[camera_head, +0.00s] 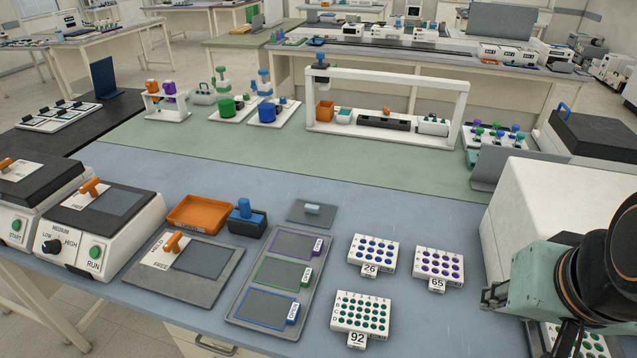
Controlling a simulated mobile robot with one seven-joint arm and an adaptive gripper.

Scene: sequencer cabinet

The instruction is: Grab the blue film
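The blue film (263,309) is a thin sheet with a blue border, lying flat in the nearest slot of a grey tray (233,314) on the blue bench.
Numbered well racks 26 (372,256), 65 (438,263) and 92 (361,313) stand between the tray and my gripper. An orange tray (199,214) and a blue-handled block (247,219) sit behind. A white machine (520,215) stands at right.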

